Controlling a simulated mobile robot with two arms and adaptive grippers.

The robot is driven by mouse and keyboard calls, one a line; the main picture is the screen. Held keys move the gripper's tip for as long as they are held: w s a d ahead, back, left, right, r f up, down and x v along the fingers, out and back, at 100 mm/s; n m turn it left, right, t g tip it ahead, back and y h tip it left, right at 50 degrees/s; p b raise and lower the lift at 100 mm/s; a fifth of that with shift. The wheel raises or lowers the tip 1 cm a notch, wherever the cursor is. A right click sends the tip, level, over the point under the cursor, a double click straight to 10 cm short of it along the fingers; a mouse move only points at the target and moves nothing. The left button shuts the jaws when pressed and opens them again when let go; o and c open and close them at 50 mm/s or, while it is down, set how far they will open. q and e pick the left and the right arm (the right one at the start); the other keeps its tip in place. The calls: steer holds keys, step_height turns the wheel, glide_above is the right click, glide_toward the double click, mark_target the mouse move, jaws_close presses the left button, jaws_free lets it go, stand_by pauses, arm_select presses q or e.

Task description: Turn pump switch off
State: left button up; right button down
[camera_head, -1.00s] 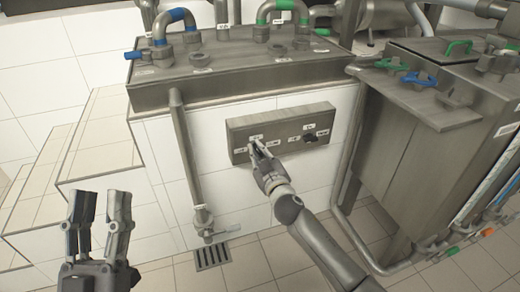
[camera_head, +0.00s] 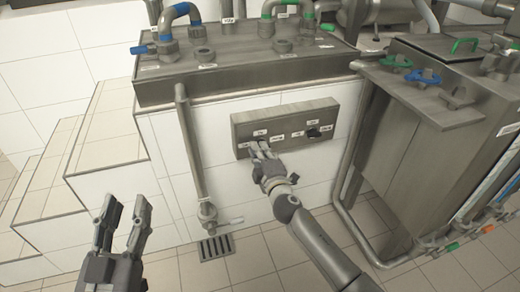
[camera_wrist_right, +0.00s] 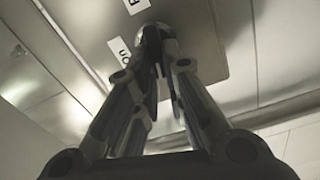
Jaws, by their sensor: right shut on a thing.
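The grey switch panel (camera_head: 285,119) is on the white tiled wall of the tank block. My right gripper (camera_head: 262,150) is at the left half of the panel, its fingertips over the spot below a label, and they hide the left switch there. In the right wrist view the right gripper (camera_wrist_right: 158,75) is closed around a rounded grey knob (camera_wrist_right: 154,33), with an "ON" label beside it. A second black switch (camera_head: 313,132) sits free on the right half of the panel. My left gripper (camera_head: 124,215) is open and empty at the lower left, away from the panel.
A vertical pipe with a valve (camera_head: 207,212) stands left of the panel, above a floor drain (camera_head: 215,248). Tiled steps (camera_head: 75,165) are at the left. A steel tank (camera_head: 415,140) with pipes stands at the right. The floor between is clear.

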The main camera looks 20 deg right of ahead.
arm_select(q)
steer(key=shift+f, duration=0.3)
arm_select(e)
steer(key=shift+a+f+n, duration=0.1)
steer(key=shift+f+n, duration=0.1)
steer(key=shift+n, duration=0.9)
arm_select(q)
steer(key=shift+f+g, duration=0.1)
steer(key=shift+g, duration=0.2)
arm_select(e)
steer(key=c, duration=1.5)
jaws_free()
arm_select(q)
steer(key=shift+a, duration=0.1)
arm_select(e)
steer(key=s, duration=1.2)
steer(key=shift+d, duration=0.2)
